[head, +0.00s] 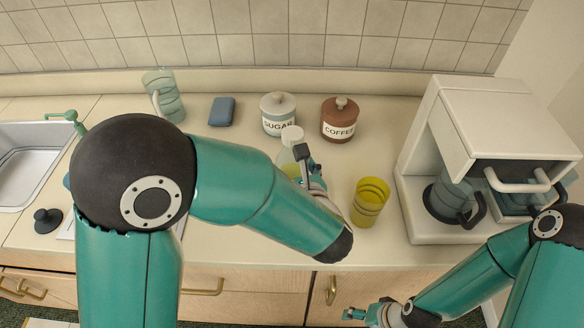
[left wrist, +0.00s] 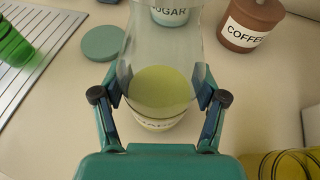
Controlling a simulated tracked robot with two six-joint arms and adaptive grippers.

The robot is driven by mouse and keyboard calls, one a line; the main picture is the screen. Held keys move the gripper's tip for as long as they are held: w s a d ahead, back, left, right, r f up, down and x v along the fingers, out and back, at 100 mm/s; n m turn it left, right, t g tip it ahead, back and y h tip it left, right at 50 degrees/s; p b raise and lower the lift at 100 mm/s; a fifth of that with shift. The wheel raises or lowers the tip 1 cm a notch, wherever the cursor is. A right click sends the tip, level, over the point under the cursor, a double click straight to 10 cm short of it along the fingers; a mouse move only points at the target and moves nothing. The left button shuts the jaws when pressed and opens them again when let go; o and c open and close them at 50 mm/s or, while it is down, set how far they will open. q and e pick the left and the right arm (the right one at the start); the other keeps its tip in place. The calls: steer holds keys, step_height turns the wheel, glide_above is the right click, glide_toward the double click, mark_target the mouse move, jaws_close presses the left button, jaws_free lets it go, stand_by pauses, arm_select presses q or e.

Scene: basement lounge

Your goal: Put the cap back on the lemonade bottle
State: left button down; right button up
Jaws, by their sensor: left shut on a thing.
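The lemonade bottle (head: 286,157) is clear, with pale yellow-green liquid low inside and a label partly in view. It stands on the counter in front of the sugar jar, partly hidden by my left arm. Its top looks whitish in the head view; I cannot tell if that is a cap. My left gripper (head: 302,168) is shut on the bottle. In the left wrist view, the fingers press on both sides of the bottle (left wrist: 160,88). A flat teal disc (left wrist: 103,43) lies beside it; I cannot tell if it is the cap. My right gripper (head: 368,313) is low, in front of the counter.
The sugar jar (head: 278,114) and coffee jar (head: 340,120) stand behind. A blue sponge-like block (head: 222,111) and a teal pitcher (head: 164,95) are at the back left. The sink (head: 25,165) is far left.

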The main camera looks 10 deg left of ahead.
arm_select(q)
steer(key=shift+f, duration=0.1)
steer(key=shift+f+b, duration=0.3)
steer(key=shift+b, duration=0.05)
steer(key=shift+c, duration=0.3)
jaws_free()
steer(key=shift+r, duration=0.1)
steer(key=shift+r+p, duration=0.2)
steer(key=shift+p, duration=0.1)
steer(key=shift+s+r, duration=0.1)
steer(key=shift+s, duration=0.05)
steer(key=b+v, duration=0.1)
steer(key=v, duration=1)
steer(key=shift+s+d+b, duration=0.15)
steer(key=shift+s+b, duration=0.2)
steer(key=shift+b, duration=0.05)
